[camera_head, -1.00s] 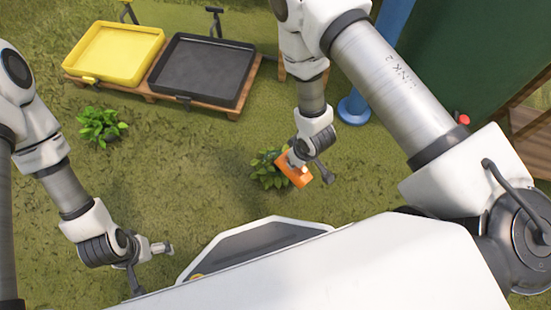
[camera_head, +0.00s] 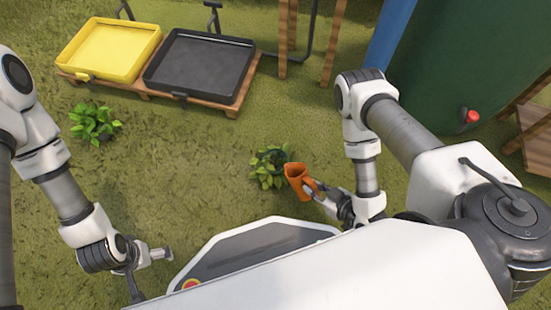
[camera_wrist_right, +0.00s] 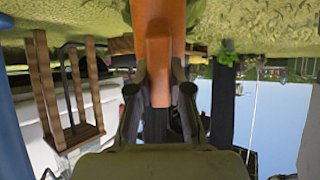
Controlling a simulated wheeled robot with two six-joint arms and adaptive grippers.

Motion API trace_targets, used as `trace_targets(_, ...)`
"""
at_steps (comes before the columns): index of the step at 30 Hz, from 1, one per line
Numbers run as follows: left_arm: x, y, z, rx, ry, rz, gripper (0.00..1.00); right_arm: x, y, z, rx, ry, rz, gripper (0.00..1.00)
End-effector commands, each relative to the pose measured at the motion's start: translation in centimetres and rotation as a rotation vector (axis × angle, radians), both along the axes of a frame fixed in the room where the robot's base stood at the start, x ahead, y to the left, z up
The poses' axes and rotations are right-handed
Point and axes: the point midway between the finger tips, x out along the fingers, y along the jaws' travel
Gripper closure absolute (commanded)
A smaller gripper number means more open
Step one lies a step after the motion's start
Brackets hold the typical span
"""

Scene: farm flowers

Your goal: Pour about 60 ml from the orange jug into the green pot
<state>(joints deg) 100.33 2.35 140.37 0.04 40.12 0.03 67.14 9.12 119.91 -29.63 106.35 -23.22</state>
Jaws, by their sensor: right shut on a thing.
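The orange jug (camera_head: 296,184) is close to upright, with its open mouth facing up in the head view. My right gripper (camera_head: 316,190) is shut on its handle from the right; in the right wrist view the jug (camera_wrist_right: 160,25) fills the top middle, between the fingers (camera_wrist_right: 160,95). A leafy green plant (camera_head: 265,165) is just left of the jug in the picture.
Another leafy plant (camera_head: 95,123) is at the left. A yellow tray (camera_head: 66,58) and a black tray (camera_head: 239,82) sit on a wooden pallet (camera_head: 130,88). A large green tank (camera_head: 490,60) with a red tap (camera_head: 471,116) is at the right. Open grass lies between.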

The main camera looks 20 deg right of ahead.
Motion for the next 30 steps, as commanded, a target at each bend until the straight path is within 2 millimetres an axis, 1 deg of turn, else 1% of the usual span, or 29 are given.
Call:
trace_targets(1, 0.0, 0.0, -0.3, 0.000, 0.000, 0.000, 0.00, -0.8, -0.3, -1.0, 0.015, -0.037, 0.000, 1.00)
trace_targets(3, 0.0, 0.0, -0.8, 0.000, -0.001, 0.001, 0.00, -1.5, -0.6, -1.9, 0.042, -0.104, 0.000, 1.00)
trace_targets(4, 0.0, 0.0, -0.2, 0.000, 0.000, 0.001, 0.00, -1.7, -0.7, -1.7, 0.051, -0.127, 0.001, 1.00)
trace_targets(5, 0.0, 0.0, 1.1, 0.000, 0.001, 0.001, 0.00, -1.6, -0.7, -1.0, 0.056, -0.139, 0.002, 1.00)
trace_targets(6, 0.0, 0.0, 2.0, 0.000, 0.001, 0.000, 0.00, -1.8, -0.7, -1.1, 0.062, -0.154, 0.002, 1.00)
trace_targets(15, 0.0, 0.0, 6.6, 0.000, 0.001, -0.002, 0.00, -2.8, -1.1, -2.5, 0.107, -0.259, 0.003, 1.00)
trace_targets(18, 0.0, 0.0, 7.2, 0.000, 0.001, -0.002, 0.00, -3.1, -1.2, -3.3, 0.123, -0.296, 0.003, 1.00)
trace_targets(21, -0.1, 0.0, 8.2, 0.000, 0.002, -0.002, 0.00, -3.5, -1.4, -3.7, 0.138, -0.335, 0.002, 1.00)
trace_targets(22, -0.1, 0.0, 8.5, 0.000, 0.002, -0.002, 0.00, -3.6, -1.4, -3.7, 0.144, -0.346, 0.003, 1.00)
trace_targets(24, -0.1, 0.0, 10.2, 0.000, 0.002, -0.002, 0.00, -3.7, -1.5, -2.7, 0.155, -0.375, 0.002, 1.00)
trace_targets(27, 0.0, 0.0, 11.8, 0.000, 0.001, -0.002, 0.00, -4.0, -1.6, -2.0, 0.174, -0.415, 0.002, 1.00)
trace_targets(30, 0.0, 0.0, 12.7, 0.000, 0.001, -0.002, 0.00, -4.2, -1.7, -1.7, 0.189, -0.452, 0.001, 1.00)
